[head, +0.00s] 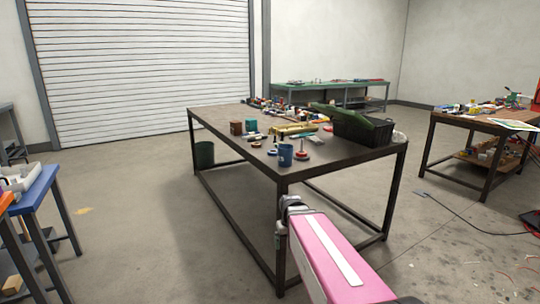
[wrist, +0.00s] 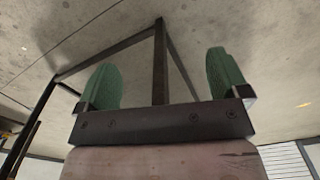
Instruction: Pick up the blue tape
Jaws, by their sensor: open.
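Small ring-shaped items lie near the front corner of the dark table (head: 222,147). One roll (head: 271,152) looks dark bluish, but it is too small to tell surely whether it is the blue tape. A blue cup-like container (head: 285,155) stands just right of it. My gripper (wrist: 162,60) is open, with its two green fingers wide apart and nothing between them. In the head view it is mostly hidden at the end of my pink arm, low beside the table's front corner leg. No tape shows in the wrist view.
On the table are a black crate (head: 362,131), brown containers (head: 236,128), a yellowish tool-like item (head: 290,129) and a red-based item (head: 301,154). A dark green bin (head: 204,154) stands on the floor behind it. A cable (head: 462,222) lies right. Floor left of the table is clear.

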